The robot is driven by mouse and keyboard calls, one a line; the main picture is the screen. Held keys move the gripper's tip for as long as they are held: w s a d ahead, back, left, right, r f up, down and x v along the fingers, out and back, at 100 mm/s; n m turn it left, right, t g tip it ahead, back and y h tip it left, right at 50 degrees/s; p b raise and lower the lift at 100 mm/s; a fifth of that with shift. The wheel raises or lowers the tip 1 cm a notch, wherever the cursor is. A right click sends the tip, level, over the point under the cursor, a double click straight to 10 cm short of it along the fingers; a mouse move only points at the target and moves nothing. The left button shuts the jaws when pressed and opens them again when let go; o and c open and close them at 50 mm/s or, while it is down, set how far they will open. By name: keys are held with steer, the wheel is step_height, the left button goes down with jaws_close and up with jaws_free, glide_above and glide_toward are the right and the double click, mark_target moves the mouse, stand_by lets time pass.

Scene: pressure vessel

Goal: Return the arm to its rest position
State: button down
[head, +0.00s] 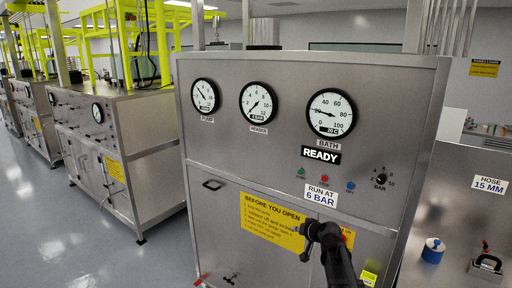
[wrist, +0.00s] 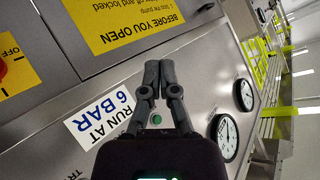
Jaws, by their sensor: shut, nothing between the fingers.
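My gripper (head: 308,231) is low in the middle of the head view, in front of the steel panel (head: 290,75) and overlapping its yellow notice. In the wrist view my gripper (wrist: 159,72) points up the picture, its two dark fingers together with nothing between the tips. My dark arm runs down out of the bottom of the head view. Whether the fingertips touch the panel, I cannot tell.
The panel carries three gauges, including the bath gauge (head: 330,111), a READY sign (head: 321,154), small buttons and a bar knob (head: 381,180). A yellow notice (head: 271,222) is below. A blue-and-white spool (head: 433,250) stands right. Open floor (head: 60,225) lies left.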

steer(key=s+f+g+h+b, duration=0.2)
steer(key=s+f+g+b, duration=0.2)
steer(key=s+f, duration=0.5)
steer(key=s+d+f+n+g+h+b, duration=0.1)
steer(key=s+f+g+h+b, duration=0.2)
steer(key=s, duration=1.4)
step_height(320, 180, down, 6)
steer(key=g+b, duration=0.1)
steer(key=g, duration=0.2)
steer(key=shift+s+f+g, duration=0.15)
steer(key=shift+f+g, duration=0.1)
steer(key=shift+g, duration=0.05)
